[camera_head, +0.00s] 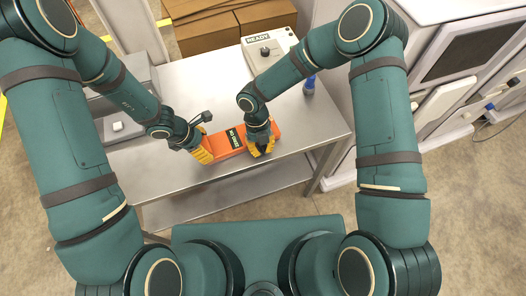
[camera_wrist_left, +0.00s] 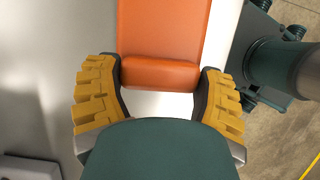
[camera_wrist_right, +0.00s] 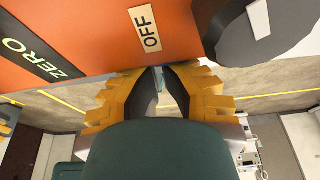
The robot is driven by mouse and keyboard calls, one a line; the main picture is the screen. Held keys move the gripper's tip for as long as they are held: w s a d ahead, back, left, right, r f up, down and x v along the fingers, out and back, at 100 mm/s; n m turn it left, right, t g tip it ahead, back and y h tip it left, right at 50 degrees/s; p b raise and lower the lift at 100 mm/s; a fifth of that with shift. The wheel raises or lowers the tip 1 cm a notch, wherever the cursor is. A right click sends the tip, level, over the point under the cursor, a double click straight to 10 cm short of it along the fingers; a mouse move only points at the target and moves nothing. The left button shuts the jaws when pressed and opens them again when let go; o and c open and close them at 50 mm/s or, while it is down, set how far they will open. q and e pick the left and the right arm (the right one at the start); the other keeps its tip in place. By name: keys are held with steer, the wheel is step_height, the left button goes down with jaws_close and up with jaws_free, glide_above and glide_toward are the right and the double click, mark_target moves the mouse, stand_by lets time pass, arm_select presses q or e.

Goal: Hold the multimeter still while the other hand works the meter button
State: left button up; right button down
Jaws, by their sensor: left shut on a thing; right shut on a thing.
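The orange multimeter (camera_head: 224,145) lies on the steel table with a dark ZERO label (camera_wrist_right: 38,48) and a pale OFF label (camera_wrist_right: 146,30). A grey dial (camera_wrist_right: 262,30) with a white mark shows in the right wrist view. My left gripper (camera_head: 205,152) is shut on the multimeter's left end; its fingers (camera_wrist_left: 160,85) sit on both sides of the orange body. My right gripper (camera_head: 263,145) is at the right end. Its fingertips (camera_wrist_right: 158,72) are almost together against the meter by the OFF label. The meter button is not clearly visible; the fingertips hide what they hold.
A pale device marked READY (camera_head: 270,52) with a black knob stands at the table's back. A blue bottle (camera_head: 309,85) stands near the right edge. Grey equipment (camera_head: 120,125) is at left. Cardboard boxes (camera_head: 208,30) are behind. The table's front strip (camera_head: 185,185) is clear.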

mark_target(265, 158)
arm_select(q)
steer(key=shift+s+d, duration=0.1)
arm_select(e)
steer(key=shift+s, duration=0.35)
steer(key=s, duration=0.1)
steer(key=s+d, duration=0.1)
steer(key=shift+s, duration=0.3)
steer(key=shift+r, duration=0.6)
steer(key=d+v, duration=0.1)
steer(key=v, duration=0.7)
steer(key=shift+a+r, duration=0.35)
steer(key=shift+a, duration=0.2)
arm_select(q)
steer(key=o, duration=1.2)
steer(key=shift+o, duration=0.2)
